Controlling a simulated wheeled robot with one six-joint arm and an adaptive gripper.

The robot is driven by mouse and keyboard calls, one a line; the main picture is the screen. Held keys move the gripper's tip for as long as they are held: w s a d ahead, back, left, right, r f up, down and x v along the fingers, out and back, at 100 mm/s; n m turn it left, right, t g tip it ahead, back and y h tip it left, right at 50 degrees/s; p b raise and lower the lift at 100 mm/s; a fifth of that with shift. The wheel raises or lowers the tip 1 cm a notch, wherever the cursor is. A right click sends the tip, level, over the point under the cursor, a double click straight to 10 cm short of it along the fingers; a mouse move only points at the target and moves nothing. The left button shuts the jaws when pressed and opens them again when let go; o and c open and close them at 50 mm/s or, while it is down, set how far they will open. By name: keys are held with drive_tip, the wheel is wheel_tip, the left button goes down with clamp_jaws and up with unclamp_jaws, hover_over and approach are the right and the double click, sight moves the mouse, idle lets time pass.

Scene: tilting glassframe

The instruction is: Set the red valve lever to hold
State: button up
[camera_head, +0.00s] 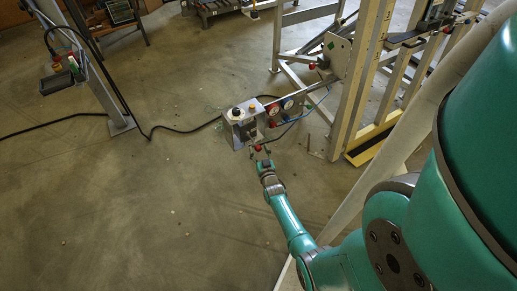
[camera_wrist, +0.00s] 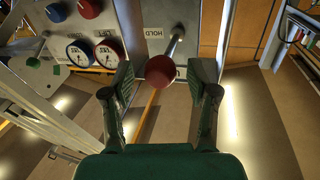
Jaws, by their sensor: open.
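The red valve lever shows in the wrist view as a red ball knob (camera_wrist: 160,71) on a metal rod (camera_wrist: 174,43), in front of a grey panel. The rod runs up and slightly right from the knob. A label reading HOLD (camera_wrist: 154,32), upside down, is on the panel left of the rod. My gripper (camera_wrist: 161,82) is open, with one finger on each side of the knob and visible gaps to both. In the head view my gripper (camera_head: 262,158) is just below the red knob (camera_head: 258,148), at the control box (camera_head: 240,126).
Two round gauges (camera_wrist: 92,54) and red and blue knobs (camera_wrist: 89,8) are left of the lever in the wrist view. A metal frame (camera_head: 355,80) stands right of the box. A black cable (camera_head: 180,130) lies on the floor. Open floor is at the left.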

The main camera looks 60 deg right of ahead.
drive_tip(key=v, duration=1)
drive_tip(key=shift+s+a, duration=0.25)
drive_tip(key=shift+s, duration=0.05)
drive_tip(key=shift+a, duration=0.1)
drive_tip(key=s+a+r+n+t+y, duration=0.1)
drive_tip(key=s+a+r+n+y, duration=0.2)
drive_tip(key=a, duration=0.8)
drive_tip(key=s+a+r+n+t+y, duration=0.25)
drive_tip(key=s+a+r, duration=0.2)
drive_tip(key=a, duration=0.75)
drive_tip(key=s+a+r+n+y, duration=0.2)
drive_tip(key=s+a+r+y, duration=0.2)
drive_tip(key=r, duration=0.7)
drive_tip(key=s+a+r+n+y, duration=0.2)
drive_tip(key=s+a+r+y, duration=0.1)
drive_tip(key=s+a+r, duration=0.5)
wheel_tip(320, 180, up, 3)
drive_tip(key=shift+s+f+n+g+y, duration=0.1)
drive_tip(key=shift+s+n+g+y, duration=0.3)
drive_tip(key=shift+s, duration=0.35)
